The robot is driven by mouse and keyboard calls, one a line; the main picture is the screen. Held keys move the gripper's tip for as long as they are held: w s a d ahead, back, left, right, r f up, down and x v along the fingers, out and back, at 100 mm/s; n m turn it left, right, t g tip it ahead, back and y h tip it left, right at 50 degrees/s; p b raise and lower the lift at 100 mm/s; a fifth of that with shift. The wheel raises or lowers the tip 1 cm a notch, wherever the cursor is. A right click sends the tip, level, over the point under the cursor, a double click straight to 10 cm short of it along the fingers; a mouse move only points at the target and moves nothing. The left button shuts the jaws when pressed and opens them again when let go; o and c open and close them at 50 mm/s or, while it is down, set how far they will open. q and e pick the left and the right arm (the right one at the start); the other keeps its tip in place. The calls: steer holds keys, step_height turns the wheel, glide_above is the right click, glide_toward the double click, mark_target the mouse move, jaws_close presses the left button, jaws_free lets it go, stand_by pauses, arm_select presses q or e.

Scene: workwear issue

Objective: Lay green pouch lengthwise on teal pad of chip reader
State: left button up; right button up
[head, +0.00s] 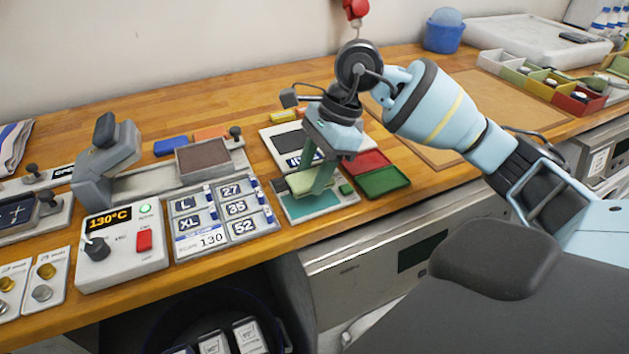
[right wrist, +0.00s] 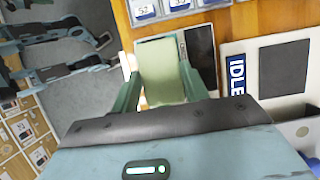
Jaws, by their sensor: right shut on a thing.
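The green pouch (head: 299,184) is pale green and sits between the fingers of my right gripper (head: 322,180), which is shut on it. It also shows in the right wrist view (right wrist: 162,72), long side running away from the gripper. The chip reader (head: 345,200) is a light-framed unit near the counter's front edge. Its teal pad (head: 310,204) lies directly below the pouch and shows partly in front of it; the pouch and fingers hide the rest. I cannot tell whether the pouch touches the pad. My left gripper is not in view.
Red (head: 367,162) and green (head: 384,181) trays lie right of the reader. An IDLE-labelled unit (head: 270,137) stands behind it. A panel of numbered size keys (head: 225,215) and a 130°C control box (head: 125,245) stand to the left.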

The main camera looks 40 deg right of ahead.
steer(key=shift+f, duration=1.75)
steer(key=shift+f, duration=0.1)
steer(key=o, duration=1)
steer(key=v, duration=1.2)
steer(key=shift+s+d, duration=0.1)
